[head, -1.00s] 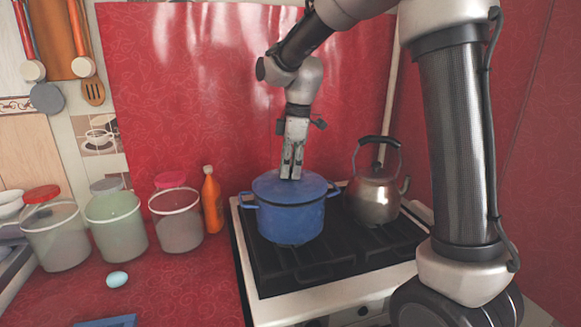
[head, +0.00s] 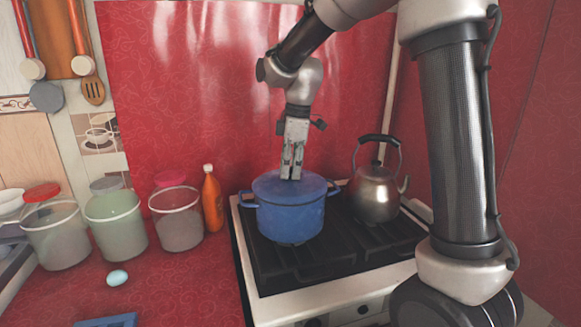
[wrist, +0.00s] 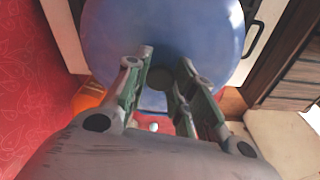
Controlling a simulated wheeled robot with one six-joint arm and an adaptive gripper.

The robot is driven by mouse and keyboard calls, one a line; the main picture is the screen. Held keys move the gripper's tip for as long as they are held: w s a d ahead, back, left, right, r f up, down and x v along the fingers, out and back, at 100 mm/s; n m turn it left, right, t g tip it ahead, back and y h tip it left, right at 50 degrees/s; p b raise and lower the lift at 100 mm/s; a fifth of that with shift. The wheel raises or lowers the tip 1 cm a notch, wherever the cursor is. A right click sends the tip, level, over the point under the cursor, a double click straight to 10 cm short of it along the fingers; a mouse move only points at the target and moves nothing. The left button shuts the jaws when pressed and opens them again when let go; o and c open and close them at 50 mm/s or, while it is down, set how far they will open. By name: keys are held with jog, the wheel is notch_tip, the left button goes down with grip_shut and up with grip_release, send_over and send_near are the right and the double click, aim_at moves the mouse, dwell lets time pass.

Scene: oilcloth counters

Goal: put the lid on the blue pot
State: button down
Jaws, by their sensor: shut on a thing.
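The blue pot (head: 290,220) stands on the stove with its side handles showing. Its blue lid (head: 268,184) lies level over the pot's mouth, with no clear gap visible at the rim.
A steel kettle (head: 377,195) stands close right of the pot on the black stove grate (head: 330,262). A light-blue egg (head: 117,278) lies on the red counter.

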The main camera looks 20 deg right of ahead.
jog(key=c, duration=0.6)
grip_release()
jog(key=shift+r, duration=0.1)
jog(key=shift+r, duration=3.9)
